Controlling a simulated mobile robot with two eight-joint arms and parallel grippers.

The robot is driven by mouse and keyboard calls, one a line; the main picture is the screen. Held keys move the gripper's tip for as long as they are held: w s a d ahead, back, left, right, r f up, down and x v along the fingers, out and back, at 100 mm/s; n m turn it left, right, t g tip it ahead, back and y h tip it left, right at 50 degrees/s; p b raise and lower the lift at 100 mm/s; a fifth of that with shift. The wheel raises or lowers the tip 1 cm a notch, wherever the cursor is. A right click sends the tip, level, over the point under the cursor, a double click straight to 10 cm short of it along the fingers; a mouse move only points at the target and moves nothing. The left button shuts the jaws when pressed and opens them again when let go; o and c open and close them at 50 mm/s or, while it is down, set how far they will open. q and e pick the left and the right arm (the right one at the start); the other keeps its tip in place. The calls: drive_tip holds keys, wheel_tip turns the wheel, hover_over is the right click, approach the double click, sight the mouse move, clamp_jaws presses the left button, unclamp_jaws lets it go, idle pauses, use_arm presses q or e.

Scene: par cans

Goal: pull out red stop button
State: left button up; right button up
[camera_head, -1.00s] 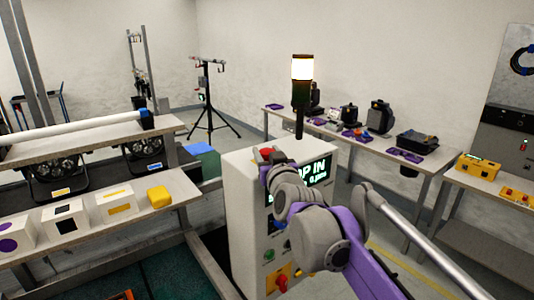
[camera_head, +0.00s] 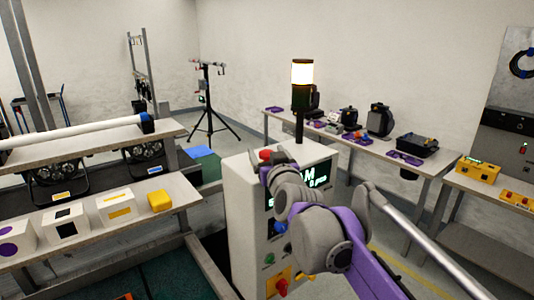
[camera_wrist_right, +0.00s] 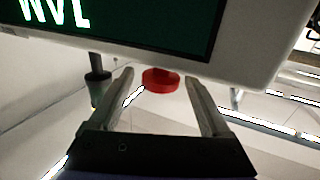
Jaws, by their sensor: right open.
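The red stop button (camera_head: 266,154) is on the top of the white control box (camera_head: 240,215), near its front edge. In the right wrist view the red button (camera_wrist_right: 160,80) shows as a round cap below the box's edge, between the two fingertips. My right gripper (camera_wrist_right: 160,77) is open, with a finger on each side of the button. A gap shows between the button and each finger, so it does not look gripped. In the head view my right arm hides most of my right gripper and part of the box front. My left gripper is not in view.
A signal lamp (camera_head: 301,84) on a black post rises from the box just behind the button. The box front has a dark display (camera_head: 314,182) and a red knob (camera_head: 281,288). A shelf rack (camera_head: 95,215) stands left; a bench (camera_head: 360,146) runs behind.

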drive_tip(key=b+v, duration=0.1)
drive_tip(key=v, duration=0.9)
drive_tip(key=shift+s, duration=0.2)
drive_tip(key=shift+d, duration=0.15)
drive_tip(key=s+d+f+m+g+h, duration=0.1)
drive_tip(key=s+d+f+g, duration=0.3)
drive_tip(key=s+f, duration=0.5)
drive_tip(key=s+d+f+g+h, duration=0.1)
drive_tip(key=s+d+f+g, duration=0.3)
drive_tip(key=s+f, duration=0.5)
drive_tip(key=s+d+f+m+g+h, duration=0.1)
drive_tip(key=s+d+f+g, duration=0.3)
drive_tip(key=f, duration=1.8)
drive_tip(key=s+d+h, duration=0.1)
drive_tip(key=s+d, duration=0.1)
drive_tip(key=s, duration=0.3)
drive_tip(key=shift+s+d+f+m, duration=0.3)
drive_tip(key=shift+d+f, duration=0.05)
